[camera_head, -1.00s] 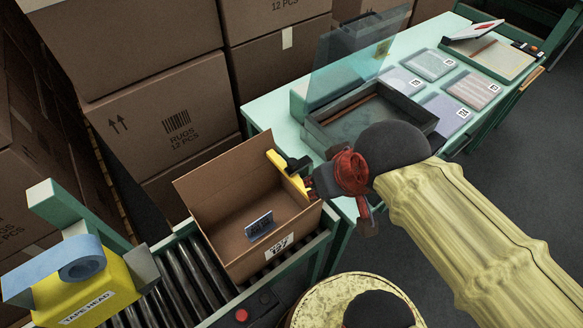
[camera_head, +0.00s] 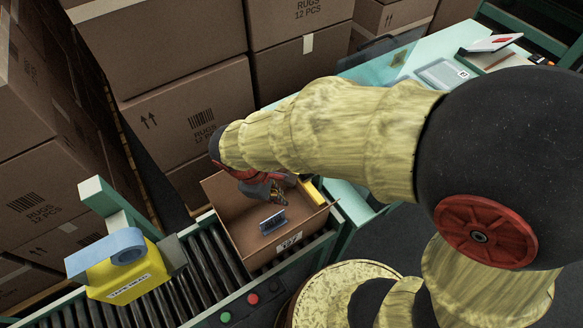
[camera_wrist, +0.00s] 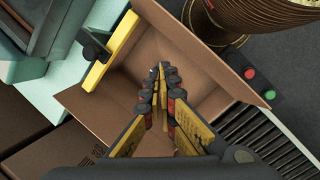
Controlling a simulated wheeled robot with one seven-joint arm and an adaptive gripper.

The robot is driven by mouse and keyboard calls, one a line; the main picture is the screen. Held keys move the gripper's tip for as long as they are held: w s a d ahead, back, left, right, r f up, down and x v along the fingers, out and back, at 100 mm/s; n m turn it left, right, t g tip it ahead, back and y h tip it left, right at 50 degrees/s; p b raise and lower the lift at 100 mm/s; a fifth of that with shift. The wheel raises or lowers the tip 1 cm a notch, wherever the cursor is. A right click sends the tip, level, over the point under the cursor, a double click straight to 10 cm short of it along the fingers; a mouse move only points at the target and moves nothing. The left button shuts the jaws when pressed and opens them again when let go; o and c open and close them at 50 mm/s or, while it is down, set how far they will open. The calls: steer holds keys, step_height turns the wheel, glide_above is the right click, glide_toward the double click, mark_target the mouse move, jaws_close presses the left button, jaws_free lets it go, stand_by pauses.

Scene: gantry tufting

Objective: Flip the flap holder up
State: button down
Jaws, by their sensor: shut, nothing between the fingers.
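The yellow flap holder (camera_wrist: 112,48) with its black knob (camera_wrist: 93,50) sits at one edge of the open cardboard box (camera_wrist: 125,92), at the upper left of the wrist view. In the head view only part of the yellow holder (camera_head: 315,191) shows at the box's right edge; my arm hides the rest. My gripper (camera_wrist: 161,72) is shut and empty, pointing down over the box, apart from the holder. In the head view my gripper (camera_head: 276,194) is above the back part of the box (camera_head: 240,222).
The box rests on a roller conveyor (camera_head: 195,285) beside a yellow tape head (camera_head: 125,272). Stacked cartons (camera_head: 185,110) stand behind. A pale green table (camera_head: 425,52) lies at the back right.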

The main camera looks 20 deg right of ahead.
steer(key=w+f+n+t+h, duration=0.1)
steer(key=w+n+h, duration=0.1)
steer(key=w+n, duration=0.5)
steer(key=shift+w+a+f+n+t+p, duration=0.3)
steer(key=shift+a+n, duration=0.1)
steer(key=shift+n, duration=0.5)
steer(key=w+d+f, duration=0.2)
steer(key=d+f, duration=0.3)
steer(key=d, duration=0.2)
steer(key=shift+f+b, duration=0.35)
steer(key=shift+b, duration=0.1)
steer(key=shift+d, duration=0.1)
